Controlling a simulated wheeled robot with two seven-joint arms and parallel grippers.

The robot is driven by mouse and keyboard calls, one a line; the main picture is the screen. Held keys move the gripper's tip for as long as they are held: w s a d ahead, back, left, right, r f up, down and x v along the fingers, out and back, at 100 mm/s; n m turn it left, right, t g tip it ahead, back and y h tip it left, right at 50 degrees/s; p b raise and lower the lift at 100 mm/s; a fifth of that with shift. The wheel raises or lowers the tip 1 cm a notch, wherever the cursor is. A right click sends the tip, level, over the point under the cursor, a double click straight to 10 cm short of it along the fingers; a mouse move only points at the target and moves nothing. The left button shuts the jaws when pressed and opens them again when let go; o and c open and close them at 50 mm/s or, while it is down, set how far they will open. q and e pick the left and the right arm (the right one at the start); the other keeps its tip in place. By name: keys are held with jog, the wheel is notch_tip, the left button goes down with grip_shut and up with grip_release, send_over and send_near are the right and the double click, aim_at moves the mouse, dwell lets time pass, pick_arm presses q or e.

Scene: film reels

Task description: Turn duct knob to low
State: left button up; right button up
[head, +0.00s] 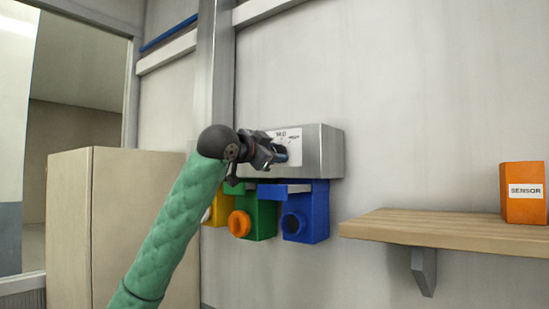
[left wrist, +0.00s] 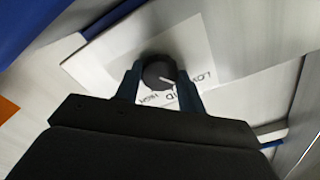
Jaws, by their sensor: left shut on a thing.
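The dark round duct knob (left wrist: 157,71) sits on a white label plate (left wrist: 190,50) with printed words; LOW and HIGH can be read, with part of MID between them. A pale pointer line on the knob points toward the LOW–MID side; its exact setting is hard to tell. My left gripper (left wrist: 159,84) is shut on the knob, one finger on each side. In the head view my left gripper (head: 279,154) is at the front of a grey metal wall box (head: 326,150) and hides the knob there. My right gripper is not in view.
Yellow (head: 217,211), green (head: 263,219) and blue (head: 311,211) boxes hang just below the grey box. A wooden shelf (head: 440,226) with an orange SENSOR box (head: 523,193) is at the right. A beige cabinet (head: 100,225) stands at the left.

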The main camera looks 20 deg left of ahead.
pick_arm(q)
jog(key=shift+f+n+b, duration=0.2)
jog(key=shift+n+b, duration=0.1)
jog(key=shift+n, duration=0.5)
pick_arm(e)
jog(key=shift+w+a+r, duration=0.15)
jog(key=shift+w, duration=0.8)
pick_arm(q)
jog(key=o, duration=1)
jog(key=shift+r, duration=0.1)
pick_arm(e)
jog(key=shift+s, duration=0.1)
pick_arm(q)
jog(key=shift+s+a+b, duration=0.2)
jog(key=shift+s+b, duration=0.15)
jog(key=shift+s, duration=0.1)
jog(key=shift+b+v, duration=1.6)
jog(key=shift+v, duration=1.8)
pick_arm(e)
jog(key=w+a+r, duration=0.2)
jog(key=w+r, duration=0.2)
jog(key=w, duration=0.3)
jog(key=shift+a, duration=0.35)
